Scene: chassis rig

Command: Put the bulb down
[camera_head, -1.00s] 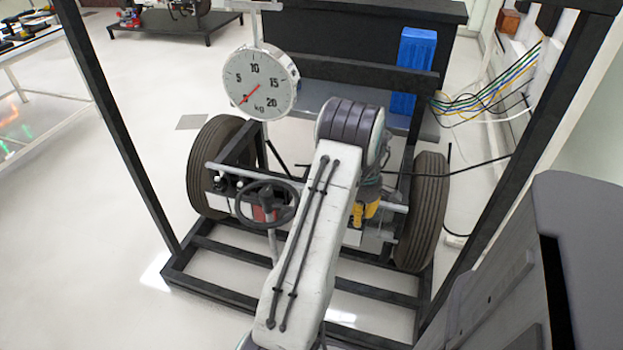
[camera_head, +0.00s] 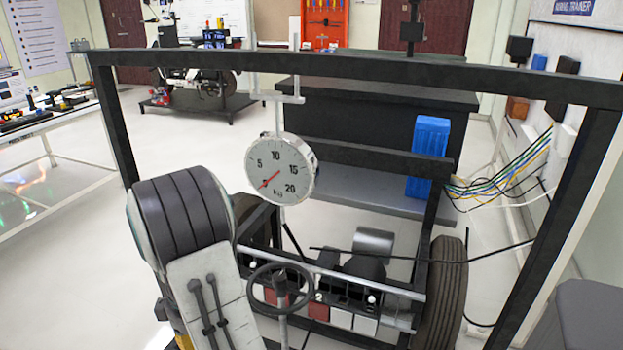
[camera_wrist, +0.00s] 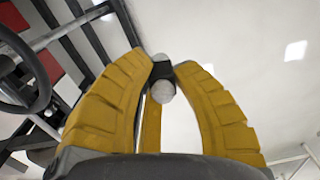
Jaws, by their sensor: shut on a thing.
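The bulb (camera_wrist: 163,91) shows in the wrist view as a pale round end with a dark part at the fingertips. My gripper (camera_wrist: 160,68) has yellow ribbed fingers closed around it, with bare pale floor behind. In the head view the bulb cannot be made out. There my arm stands at the lower left, left of the steering wheel, and only a sliver of yellow shows low beside it.
A black-framed chassis rig has a steering wheel (camera_head: 281,289), a dial scale (camera_head: 281,169) and a tyre (camera_head: 446,292) at right. A dark bench (camera_head: 385,115) with a blue box (camera_head: 428,157) stands behind. A tool table (camera_head: 50,121) is at far left. Open floor lies between.

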